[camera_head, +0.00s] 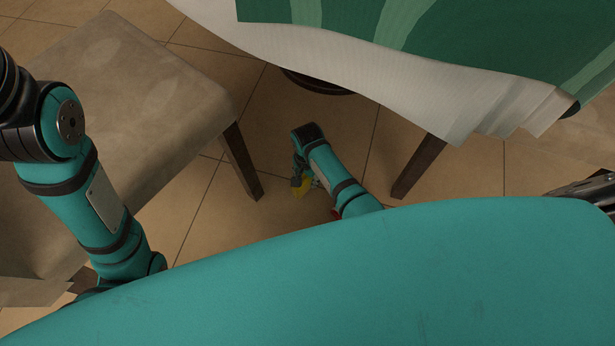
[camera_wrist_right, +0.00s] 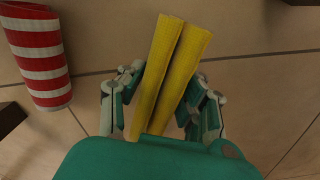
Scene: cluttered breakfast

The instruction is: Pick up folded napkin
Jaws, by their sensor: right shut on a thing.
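The folded napkin is yellow and shows as two long, narrow folds (camera_wrist_right: 170,75) in the right wrist view, between the fingers of my right gripper (camera_wrist_right: 165,100). The gripper is shut on it, with one finger on each side. I cannot tell whether the napkin still touches the floor. My left arm shows at the left of the head view, but its gripper is not in view.
A red-and-white striped cloth-like thing (camera_wrist_right: 40,55) lies left of the napkin. A beige padded seat (camera_head: 130,100) with dark legs stands left of my right arm. A table with a white and green cloth (camera_head: 420,80) stands right; its dark leg (camera_head: 415,168) is near the arm.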

